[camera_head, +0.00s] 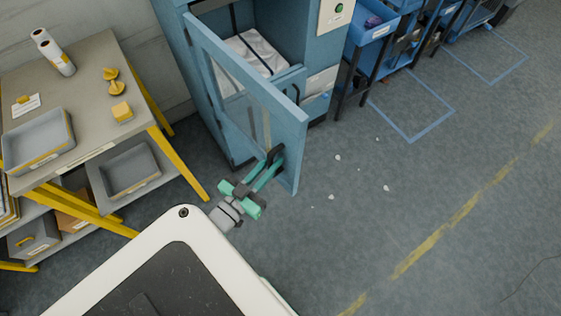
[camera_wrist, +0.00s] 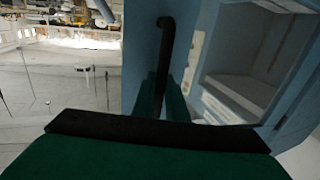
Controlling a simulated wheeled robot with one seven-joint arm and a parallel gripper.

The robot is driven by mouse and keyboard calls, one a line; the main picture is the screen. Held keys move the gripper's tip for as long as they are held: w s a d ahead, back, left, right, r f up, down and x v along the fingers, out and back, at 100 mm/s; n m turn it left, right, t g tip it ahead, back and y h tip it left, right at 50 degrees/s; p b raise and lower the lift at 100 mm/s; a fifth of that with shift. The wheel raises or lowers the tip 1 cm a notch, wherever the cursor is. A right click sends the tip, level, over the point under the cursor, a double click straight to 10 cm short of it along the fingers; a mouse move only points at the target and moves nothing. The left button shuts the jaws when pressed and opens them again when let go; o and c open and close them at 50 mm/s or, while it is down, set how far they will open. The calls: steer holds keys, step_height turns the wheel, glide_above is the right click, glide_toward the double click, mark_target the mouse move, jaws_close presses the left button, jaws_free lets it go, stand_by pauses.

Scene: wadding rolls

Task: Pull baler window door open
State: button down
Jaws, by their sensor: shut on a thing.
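The blue baler (camera_head: 172,42) stands at the top middle of the head view. Its window door (camera_head: 290,120), a blue frame around a clear pane, stands swung out from the body, and a white wrapped bale (camera_head: 245,58) shows in the chamber behind it. My green gripper (camera_head: 268,170) is at the door's lower free end, shut on the black door handle (camera_head: 277,154). In the wrist view the handle (camera_wrist: 164,60) runs down between my green fingers, beside the blue door (camera_wrist: 205,25). The fingertips are partly hidden.
A table (camera_head: 95,58) with yellow legs, white rolls (camera_head: 52,52) and a grey tray (camera_head: 38,140) stands at the left. Blue carts (camera_head: 375,35) stand right of the baler. The floor right of the door is open, with small white scraps (camera_head: 386,188).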

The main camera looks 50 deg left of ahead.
steer(key=shift+s, duration=0.3)
steer(key=shift+f, duration=0.1)
steer(key=c, duration=2)
jaws_free()
steer(key=shift+c, duration=0.2)
steer(key=s+d, duration=0.1)
steer(key=s, duration=0.9)
steer(key=shift+s+d, duration=0.25)
steer(key=shift+s, duration=0.15)
